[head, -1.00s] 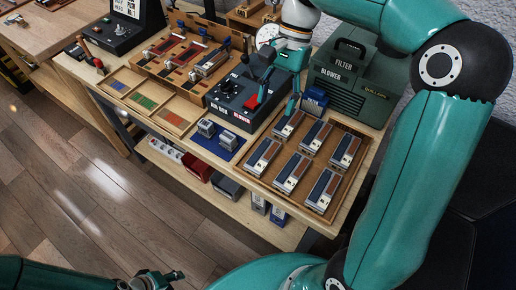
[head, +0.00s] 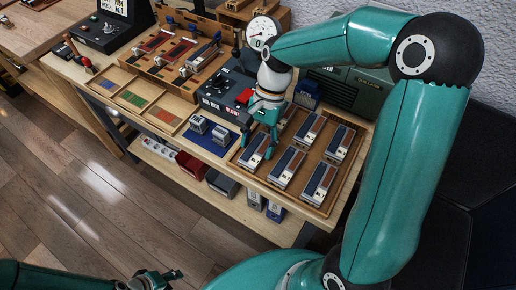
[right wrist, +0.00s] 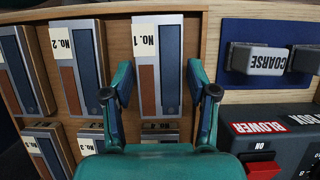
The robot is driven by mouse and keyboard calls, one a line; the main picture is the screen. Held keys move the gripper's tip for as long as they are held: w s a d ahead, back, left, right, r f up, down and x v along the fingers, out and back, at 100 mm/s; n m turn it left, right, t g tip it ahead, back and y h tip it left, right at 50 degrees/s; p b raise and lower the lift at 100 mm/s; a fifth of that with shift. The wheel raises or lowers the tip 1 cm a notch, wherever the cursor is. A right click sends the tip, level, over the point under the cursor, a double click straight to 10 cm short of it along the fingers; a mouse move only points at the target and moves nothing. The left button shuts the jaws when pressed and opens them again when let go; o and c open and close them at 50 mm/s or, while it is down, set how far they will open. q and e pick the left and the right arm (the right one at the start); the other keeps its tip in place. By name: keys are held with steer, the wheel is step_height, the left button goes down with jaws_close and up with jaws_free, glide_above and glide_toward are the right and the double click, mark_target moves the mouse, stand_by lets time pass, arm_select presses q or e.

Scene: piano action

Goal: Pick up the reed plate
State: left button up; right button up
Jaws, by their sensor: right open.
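Several reed plates, metal-edged with blue and brown strips, lie in rows in a wooden tray (head: 262,183) at the right of the bench. The plate labelled No. 1 (right wrist: 158,65) lies between my right gripper's fingers as seen in the right wrist view, and in the head view it is the near-left upper plate (head: 254,153). My right gripper (head: 262,143) is open over that plate; its fingers (right wrist: 160,85) stand apart on either side of it. I cannot tell whether they touch it. My left gripper (head: 158,280) is far off at the bottom left, its jaws unclear.
A blue mat (head: 203,148) with two metal blocks, one labelled COARSE (right wrist: 265,60), lies beside the tray. A dark control box with a red blower switch (head: 245,96) stands behind it. A green blower case (head: 352,92) stands behind the tray, partly hidden by my right arm.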

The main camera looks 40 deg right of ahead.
steer(key=shift+a+f, duration=0.2)
steer(key=shift+f, duration=0.25)
steer(key=shift+s, duration=0.1)
steer(key=c, duration=0.8)
steer(key=shift+c, duration=0.4)
steer(key=shift+r, duration=0.15)
